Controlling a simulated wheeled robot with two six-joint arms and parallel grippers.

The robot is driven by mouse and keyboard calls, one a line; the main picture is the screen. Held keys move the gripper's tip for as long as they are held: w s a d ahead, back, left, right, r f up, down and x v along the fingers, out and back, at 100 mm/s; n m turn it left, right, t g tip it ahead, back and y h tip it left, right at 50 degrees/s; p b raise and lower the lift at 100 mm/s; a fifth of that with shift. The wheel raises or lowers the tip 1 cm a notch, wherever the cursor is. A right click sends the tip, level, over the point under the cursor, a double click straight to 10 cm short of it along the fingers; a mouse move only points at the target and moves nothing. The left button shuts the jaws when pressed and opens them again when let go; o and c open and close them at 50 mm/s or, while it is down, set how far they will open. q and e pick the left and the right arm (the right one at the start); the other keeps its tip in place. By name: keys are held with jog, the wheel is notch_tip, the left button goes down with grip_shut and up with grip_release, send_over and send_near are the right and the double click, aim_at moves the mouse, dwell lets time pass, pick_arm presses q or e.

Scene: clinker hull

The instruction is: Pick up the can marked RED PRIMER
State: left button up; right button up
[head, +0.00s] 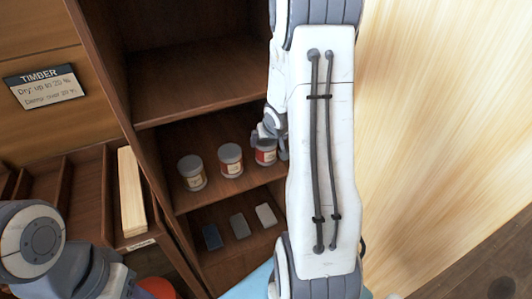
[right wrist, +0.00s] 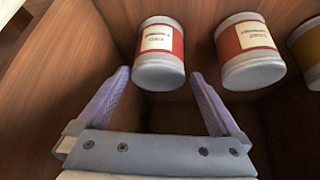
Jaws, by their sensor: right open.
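Three cans with grey lids stand in a row on the middle shelf in the head view. The right can (head: 265,152) is red, the middle can (head: 230,161) is reddish, and the left can (head: 191,173) is yellow-brown. Their label words are too small or blurred to read for certain. My right gripper (head: 270,135) is at the right can, partly hidden by my arm. In the right wrist view my open gripper (right wrist: 160,78) faces a red can (right wrist: 160,40), whose end lies between the fingertips. Another red can (right wrist: 247,48) is beside it. My left gripper is out of view.
The shelf's wooden side wall (right wrist: 60,80) is close to the gripper. Three small blocks (head: 239,226) lie on the lower shelf. A pale wood piece (head: 131,190) and a TIMBER sign (head: 46,86) are at the left. The upper shelf is empty where seen.

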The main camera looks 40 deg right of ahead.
aim_at(267, 142)
jog(key=b+x, duration=0.1)
jog(key=x, duration=0.4)
jog(key=shift+d+f+b, duration=0.1)
jog(key=shift+b, duration=0.3)
jog(key=c, duration=1.5)
jog(key=shift+c, duration=0.2)
jog(key=shift+r, duration=0.25)
